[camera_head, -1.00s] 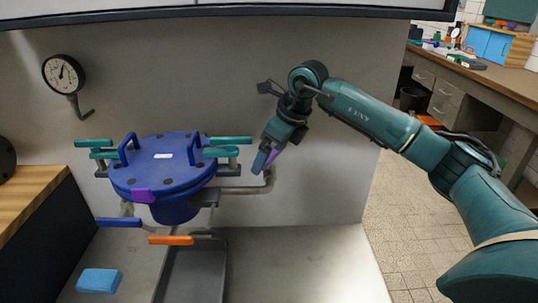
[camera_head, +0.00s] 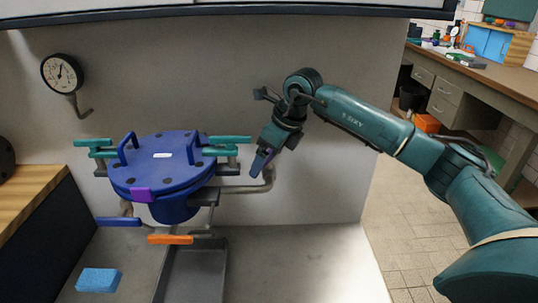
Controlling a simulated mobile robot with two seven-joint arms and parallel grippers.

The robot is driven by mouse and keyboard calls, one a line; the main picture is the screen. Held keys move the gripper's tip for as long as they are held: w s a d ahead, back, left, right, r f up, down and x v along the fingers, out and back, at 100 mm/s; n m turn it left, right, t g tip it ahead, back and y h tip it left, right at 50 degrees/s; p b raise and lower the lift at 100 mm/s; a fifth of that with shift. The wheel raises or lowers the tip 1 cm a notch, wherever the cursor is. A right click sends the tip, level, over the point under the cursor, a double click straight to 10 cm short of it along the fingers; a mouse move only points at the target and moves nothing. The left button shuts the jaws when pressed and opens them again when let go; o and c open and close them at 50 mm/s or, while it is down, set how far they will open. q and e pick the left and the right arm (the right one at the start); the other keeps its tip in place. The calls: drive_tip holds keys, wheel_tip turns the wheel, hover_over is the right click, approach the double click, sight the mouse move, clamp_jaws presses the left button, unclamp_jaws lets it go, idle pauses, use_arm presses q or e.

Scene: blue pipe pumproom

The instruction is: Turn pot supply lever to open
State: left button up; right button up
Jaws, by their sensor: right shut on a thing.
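A blue round pot (camera_head: 170,185) with a bolted lid stands at left centre. A teal lever (camera_head: 229,140) is at its right side and another teal lever (camera_head: 93,143) at its left. A blue lever (camera_head: 118,222) and an orange lever (camera_head: 170,239) sit low in front. A grey pipe (camera_head: 245,189) runs right from the pot and bends up. My right gripper (camera_head: 261,163) points down-left at this bend. My left gripper is not in view.
A pressure gauge (camera_head: 62,74) is on the back wall. A blue sponge (camera_head: 98,280) lies on the metal counter at front left. A grey tray (camera_head: 190,275) is below the pot. The counter right of it is clear.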

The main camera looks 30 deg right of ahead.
drive_tip(key=shift+r+n+g+y+p, duration=0.1)
drive_tip(key=shift+n+g+y+p, duration=0.25)
drive_tip(key=shift+n, duration=1.15)
drive_tip(key=shift+n+g+y+p, duration=0.15)
drive_tip(key=shift+n+g+y, duration=0.35)
drive_tip(key=shift+n, duration=1)
drive_tip(key=o, duration=0.7)
drive_tip(key=v, duration=0.7)
drive_tip(key=shift+r, duration=0.2)
drive_tip(key=shift+d, duration=0.1)
